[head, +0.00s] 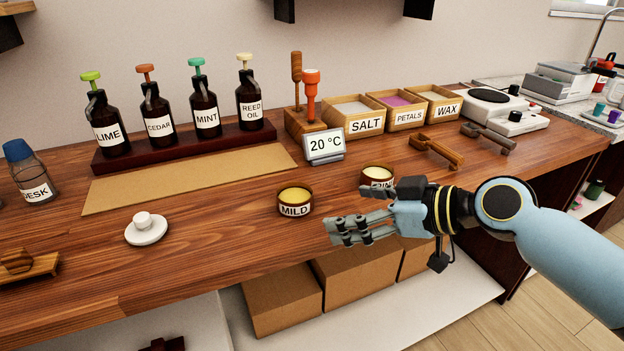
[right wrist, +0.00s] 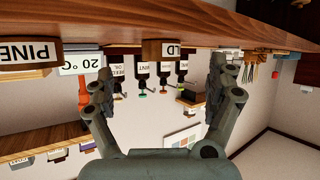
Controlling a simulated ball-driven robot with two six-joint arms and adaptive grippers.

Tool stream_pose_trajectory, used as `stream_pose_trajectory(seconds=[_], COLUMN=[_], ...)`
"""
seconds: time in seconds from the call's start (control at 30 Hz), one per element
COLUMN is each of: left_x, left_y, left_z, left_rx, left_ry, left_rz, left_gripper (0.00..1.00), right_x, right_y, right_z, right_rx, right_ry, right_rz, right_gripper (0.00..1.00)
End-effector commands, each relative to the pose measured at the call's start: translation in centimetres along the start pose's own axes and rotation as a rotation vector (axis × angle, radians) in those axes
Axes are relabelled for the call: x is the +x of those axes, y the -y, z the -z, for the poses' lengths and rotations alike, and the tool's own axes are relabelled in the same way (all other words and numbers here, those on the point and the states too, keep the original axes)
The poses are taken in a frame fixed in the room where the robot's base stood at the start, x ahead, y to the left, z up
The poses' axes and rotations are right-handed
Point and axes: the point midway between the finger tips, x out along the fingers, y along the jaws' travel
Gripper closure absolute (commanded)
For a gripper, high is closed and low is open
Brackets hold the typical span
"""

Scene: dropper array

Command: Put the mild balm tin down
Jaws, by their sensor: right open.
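The mild balm tin (head: 295,203), a round dark tin with pale yellow balm and a MILD label, stands upright on the wooden counter. My right gripper (head: 348,214) is open and empty just right of it in the head view, apart from it. In the right wrist view, which is upside down, the mild tin (right wrist: 171,49) shows against the counter between my spread fingers (right wrist: 161,82), beyond their tips. My left gripper is in neither view.
A second tin (head: 377,174), labelled PINE in the wrist view (right wrist: 30,50), stands behind my right gripper, partly hidden. A temperature display (head: 324,146) is behind the mild tin. A white dish (head: 147,232) stands to the left, with bare counter between.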

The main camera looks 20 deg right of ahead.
Motion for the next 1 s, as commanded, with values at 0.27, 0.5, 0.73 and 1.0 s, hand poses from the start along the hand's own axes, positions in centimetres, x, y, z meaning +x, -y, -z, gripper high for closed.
stream_pose_trajectory(seconds=[0.27, 0.5, 0.73, 1.0], left_x=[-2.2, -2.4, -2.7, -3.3], left_y=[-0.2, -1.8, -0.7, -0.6], left_z=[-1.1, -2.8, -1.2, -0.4], left_rx=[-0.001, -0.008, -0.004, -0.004], left_ry=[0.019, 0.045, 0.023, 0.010], left_rz=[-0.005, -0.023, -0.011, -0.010], left_gripper=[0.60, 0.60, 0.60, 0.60], right_x=[1.1, 5.0, 7.0, 10.8], right_y=[-0.3, -0.3, 0.0, 0.5], right_z=[3.5, 3.6, 3.7, 3.6], right_rx=[0.043, 0.043, 0.043, 0.040], right_ry=[-0.045, -0.044, -0.044, -0.043], right_rz=[-0.002, -0.002, -0.001, -0.002], right_gripper=[0.11, 0.11, 0.11, 0.11])
